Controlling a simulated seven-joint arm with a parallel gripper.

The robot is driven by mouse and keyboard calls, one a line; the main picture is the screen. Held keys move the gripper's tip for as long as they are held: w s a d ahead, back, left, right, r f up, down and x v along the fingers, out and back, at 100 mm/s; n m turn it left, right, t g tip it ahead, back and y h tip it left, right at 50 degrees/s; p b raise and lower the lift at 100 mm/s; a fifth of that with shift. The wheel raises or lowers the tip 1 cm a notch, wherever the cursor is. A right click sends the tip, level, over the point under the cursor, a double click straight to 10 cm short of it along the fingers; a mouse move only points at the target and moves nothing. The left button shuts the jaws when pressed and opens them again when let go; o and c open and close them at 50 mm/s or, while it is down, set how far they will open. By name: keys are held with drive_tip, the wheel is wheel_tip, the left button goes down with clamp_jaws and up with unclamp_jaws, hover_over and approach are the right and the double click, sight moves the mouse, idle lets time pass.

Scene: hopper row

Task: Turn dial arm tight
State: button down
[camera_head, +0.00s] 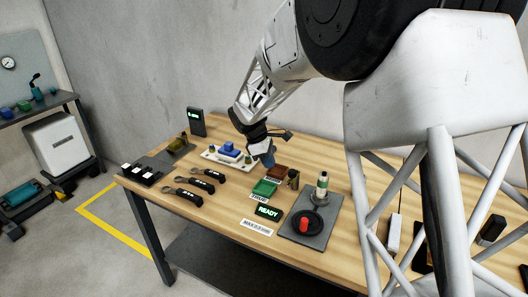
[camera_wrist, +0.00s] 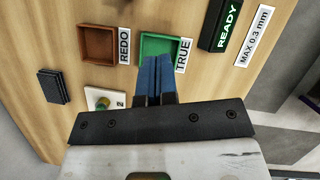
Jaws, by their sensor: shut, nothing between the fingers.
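My gripper (camera_head: 267,160) has two blue fingers, pressed together and empty, also seen in the wrist view (camera_wrist: 157,75). In the wrist view the fingertips overlap the near edge of a green tray; height above it is hard to tell. I cannot tell which part is the dial arm. My gripper is apart from this plate, to its left. A white plate (camera_head: 207,154) with a blue block (camera_head: 228,151) lies behind left of the gripper.
A READY display (camera_head: 268,212) is in front. Black-handled tools (camera_head: 208,175) lie left.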

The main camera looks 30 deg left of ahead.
sight(293, 174)
drive_tip(key=shift+w+d+f, duration=0.25)
drive_tip(key=shift+d, duration=0.5)
drive_tip(key=shift+w+d+f, duration=0.2)
drive_tip(key=shift+d, duration=0.5)
drive_tip(key=shift+w+d+f, duration=0.25)
drive_tip(key=shift+d, duration=0.5)
